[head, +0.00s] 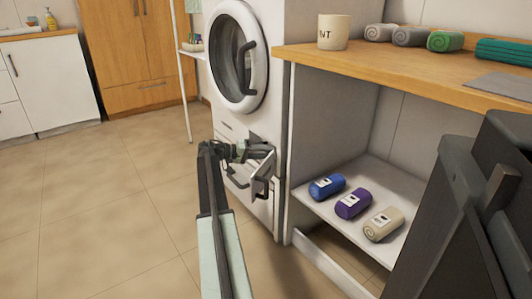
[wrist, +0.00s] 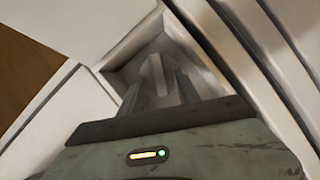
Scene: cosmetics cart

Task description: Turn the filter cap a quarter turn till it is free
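The white washing machine (head: 226,128) stands at the centre of the head view. Low on its front, an open flap (head: 264,178) hangs beside a small recess. My gripper (head: 268,150) reaches into this recess from the left. In the wrist view the recess (wrist: 200,58) shows as a square opening with pale edges, and the grey fingers of my gripper (wrist: 158,78) point into it. The filter cap cannot be made out apart from the fingers. I cannot tell whether the fingers touch it or are shut on it.
The round door (head: 236,56) of the machine is shut above my gripper. To the right, a shelf (head: 340,225) holds blue, purple and beige rolls under a wooden counter (head: 400,68) with a mug and towels. The tiled floor (head: 110,210) at left is clear.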

